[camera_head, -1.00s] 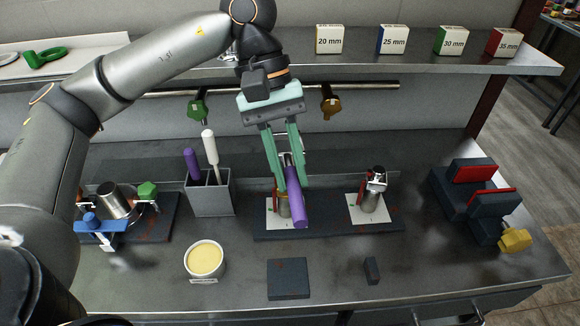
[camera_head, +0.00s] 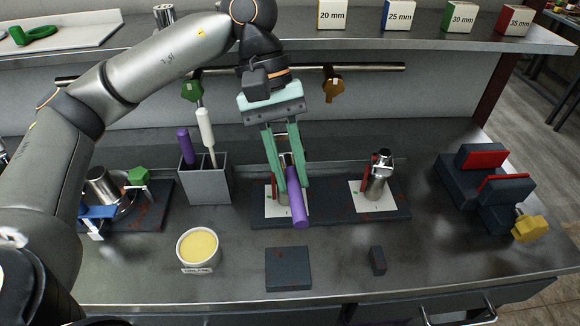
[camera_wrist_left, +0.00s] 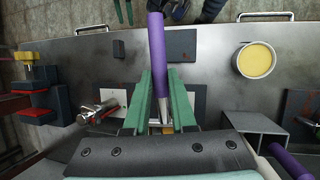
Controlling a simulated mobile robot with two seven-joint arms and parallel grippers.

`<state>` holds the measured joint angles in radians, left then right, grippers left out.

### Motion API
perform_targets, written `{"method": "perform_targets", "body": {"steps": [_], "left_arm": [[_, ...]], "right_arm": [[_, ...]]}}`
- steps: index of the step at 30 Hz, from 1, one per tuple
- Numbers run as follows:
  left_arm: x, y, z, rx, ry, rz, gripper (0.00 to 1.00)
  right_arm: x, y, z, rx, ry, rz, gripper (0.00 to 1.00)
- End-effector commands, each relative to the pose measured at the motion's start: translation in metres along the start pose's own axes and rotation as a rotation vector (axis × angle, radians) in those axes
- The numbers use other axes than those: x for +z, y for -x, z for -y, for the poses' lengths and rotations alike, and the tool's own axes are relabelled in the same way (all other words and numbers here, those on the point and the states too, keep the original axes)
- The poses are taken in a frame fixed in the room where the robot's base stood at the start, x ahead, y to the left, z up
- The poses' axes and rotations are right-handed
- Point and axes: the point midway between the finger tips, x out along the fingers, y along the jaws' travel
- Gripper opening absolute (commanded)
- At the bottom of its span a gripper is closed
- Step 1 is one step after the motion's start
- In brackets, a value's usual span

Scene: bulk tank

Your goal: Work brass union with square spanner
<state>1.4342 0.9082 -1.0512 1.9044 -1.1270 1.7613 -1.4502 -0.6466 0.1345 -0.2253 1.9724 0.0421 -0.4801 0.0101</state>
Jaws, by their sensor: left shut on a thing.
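My left gripper (camera_head: 287,186) has teal fingers shut on a purple-handled tool (camera_head: 297,205), apparently the spanner, over the left station of the middle dark base (camera_head: 330,212). The handle points toward the table's front; it also shows in the left wrist view (camera_wrist_left: 157,45), between the fingers (camera_wrist_left: 161,112). The tool's metal end and the fitting there are mostly hidden by the fingers, so I cannot tell whether they engage. A metal fitting with a red part (camera_head: 378,180) stands on the right white plate (camera_head: 366,205). Two teal strips at the wrist view's top edge look like my right gripper's fingers (camera_wrist_left: 124,10).
A grey holder (camera_head: 206,186) with a purple and a white handle stands left, behind a cup of yellow paste (camera_head: 198,248). Dark blocks (camera_head: 288,269) (camera_head: 377,260) lie in front. A vise with a yellow knob (camera_head: 528,229) is right; a clamp fixture (camera_head: 105,188) is left.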

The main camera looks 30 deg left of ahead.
Motion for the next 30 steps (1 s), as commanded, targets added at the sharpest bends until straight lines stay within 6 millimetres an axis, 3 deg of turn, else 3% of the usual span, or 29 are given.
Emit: {"method": "perform_targets", "body": {"steps": [10, 30], "left_arm": [[-0.007, -0.018, 0.004, 0.001, -0.001, 0.000, 0.00], [-0.019, -0.046, 0.010, 0.001, -0.001, 0.000, 0.00]], "right_arm": [[0.010, -0.012, 0.009, -0.024, 0.007, 0.010, 0.50], [0.013, -0.029, 0.008, -0.030, 0.019, -0.013, 0.50]]}}
